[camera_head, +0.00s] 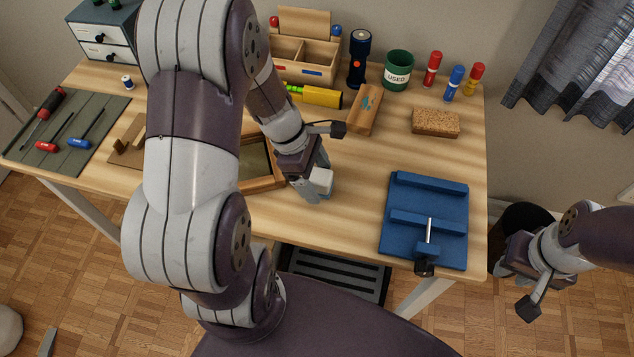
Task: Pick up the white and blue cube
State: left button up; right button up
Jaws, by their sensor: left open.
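A small pale, whitish cube (322,179) is on or just above the wooden desk, near its front edge. Only its white faces show; I cannot make out any blue on it. My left gripper (313,188) points down right at the cube and is open. Its fingers partly cover the cube's left side, and I cannot tell whether they touch it. My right gripper (512,273) is off to the right, beyond the desk's edge and well away from the cube. Its fingertips are not clear.
A wooden tray (262,184) lies just left of the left gripper, partly hidden by my arm. A blue vise-like fixture (428,240) is to the right. A cork block (436,122), wooden brush (364,110) and green cup (397,70) stand behind. Desk right of the cube is clear.

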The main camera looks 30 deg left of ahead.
aim_at(325, 177)
pick_arm(q)
jog(key=shift+d+f, duration=0.15)
jog(key=shift+f, duration=0.2)
jog(key=c, duration=1.1)
jog(key=shift+r, duration=0.15)
jog(key=shift+w+r, duration=0.1)
jog(key=shift+r, duration=0.2)
notch_tip(325, 177, up, 4)
jog(key=shift+d+p, duration=0.1)
jog(key=shift+p, duration=0.9)
jog(key=s+d+r+p, duration=0.1)
jog(key=s+d+r, duration=0.1)
jog(key=s, duration=0.1)
jog(key=s+d+r+p, duration=0.1)
jog(key=s+d+r, duration=0.1)
jog(key=d, duration=0.1)
jog(key=s+d+r+p, duration=0.1)
jog(key=s+d+r, duration=0.1)
jog(key=s, duration=0.1)
jog(key=shift+s+d+r, duration=0.1)
jog(key=shift+s+d, duration=0.25)
